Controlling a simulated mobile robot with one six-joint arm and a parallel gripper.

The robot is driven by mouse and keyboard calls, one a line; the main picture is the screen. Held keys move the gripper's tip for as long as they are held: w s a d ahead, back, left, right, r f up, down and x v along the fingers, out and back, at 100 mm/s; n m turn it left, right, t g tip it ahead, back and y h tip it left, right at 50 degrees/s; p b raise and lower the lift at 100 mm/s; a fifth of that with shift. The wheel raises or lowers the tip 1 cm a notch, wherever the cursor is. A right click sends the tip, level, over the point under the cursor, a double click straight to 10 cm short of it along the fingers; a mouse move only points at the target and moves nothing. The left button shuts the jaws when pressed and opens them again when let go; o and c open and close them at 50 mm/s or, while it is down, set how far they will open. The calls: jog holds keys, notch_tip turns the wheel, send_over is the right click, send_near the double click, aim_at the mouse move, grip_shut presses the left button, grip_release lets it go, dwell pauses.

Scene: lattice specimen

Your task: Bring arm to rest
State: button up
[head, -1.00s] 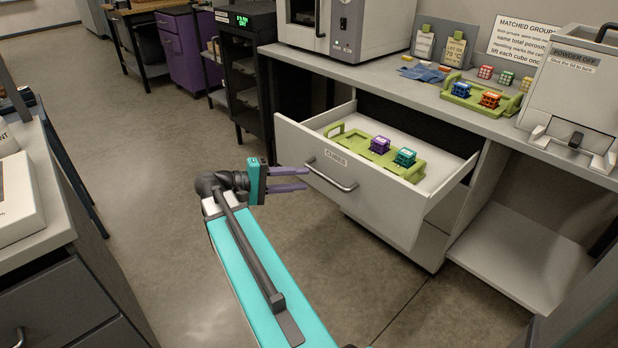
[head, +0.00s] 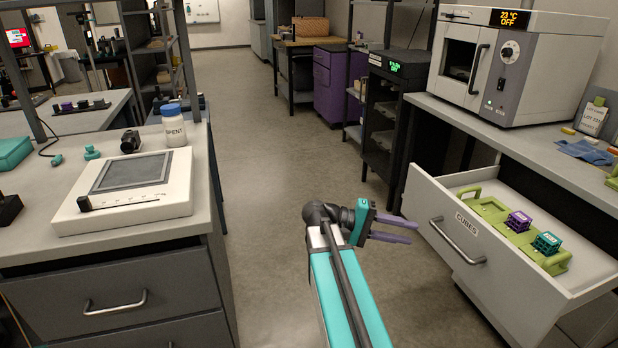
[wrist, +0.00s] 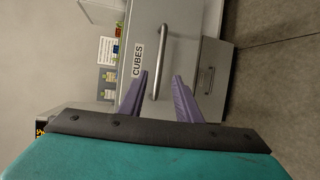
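My gripper (head: 398,229) is teal with two purple fingers. It hangs over the aisle floor, left of the open drawer front in the head view. The fingers are parted with nothing between them. In the wrist view my gripper (wrist: 165,92) points toward the drawer front and its handle, apart from them. My arm is bent, with its teal link running down to the bottom of the head view.
The drawer (head: 455,235) labelled CUBES stands open at right, holding a green rack (head: 490,207) with a purple cube (head: 518,221) and a teal cube (head: 546,243). A left bench holds a tablet-like device (head: 130,180) and a SPENT jar (head: 174,128). The aisle floor (head: 260,130) is clear.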

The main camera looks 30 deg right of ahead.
jog(key=a+f+n+t+y, duration=0.15)
jog(key=a+f, duration=0.35)
jog(key=f, duration=0.6)
jog(key=a+f+n+t+y, duration=0.15)
jog(key=a+f, duration=0.35)
jog(key=f, duration=0.5)
jog(key=a+f+n+t+y, duration=0.1)
jog(key=a+f+n+y, duration=0.3)
jog(key=f, duration=0.7)
jog(key=s+a+f+m+y, duration=0.1)
jog(key=s+a+f+y, duration=0.2)
jog(key=s+a+f, duration=0.65)
jog(key=s+a+f+y, duration=0.3)
jog(key=s+a+f, duration=0.3)
jog(key=a+f, duration=0.7)
notch_tip(320, 180, up, 17)
jog(key=s+a+p, duration=0.1)
jog(key=a+p, duration=0.1)
jog(key=p, duration=1.2)
jog(key=shift+s+a+g, duration=0.15)
jog(key=shift+s+g, duration=0.1)
jog(key=shift+g, duration=0.15)
